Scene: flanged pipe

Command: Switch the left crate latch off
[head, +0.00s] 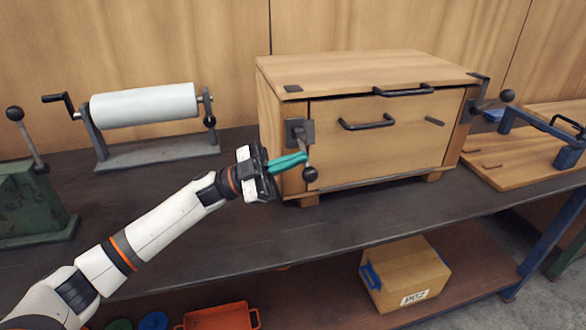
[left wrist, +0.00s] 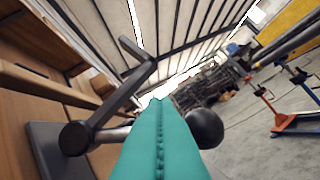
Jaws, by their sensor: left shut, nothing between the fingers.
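The wooden crate (head: 372,150) stands on the dark workbench, its lid and front panel closed. The left crate latch (head: 299,132) is a dark grey plate on the crate's left front edge, with a lever hanging down to a black ball knob (head: 310,174). My left gripper (head: 290,162) has its teal fingers shut and empty, tips at the lever just above the knob. In the left wrist view the shut fingers (left wrist: 160,140) lie between the latch pivot (left wrist: 75,138) and the ball knob (left wrist: 205,128). I cannot tell whether they touch. My right gripper is not in view.
The right crate latch's knob (head: 507,96) sticks out at the crate's right side. A white roller (head: 145,105) on a stand and a green lever machine (head: 30,205) are at left. A cardboard box (head: 405,275) sits on the lower shelf. The bench front below the crate is clear.

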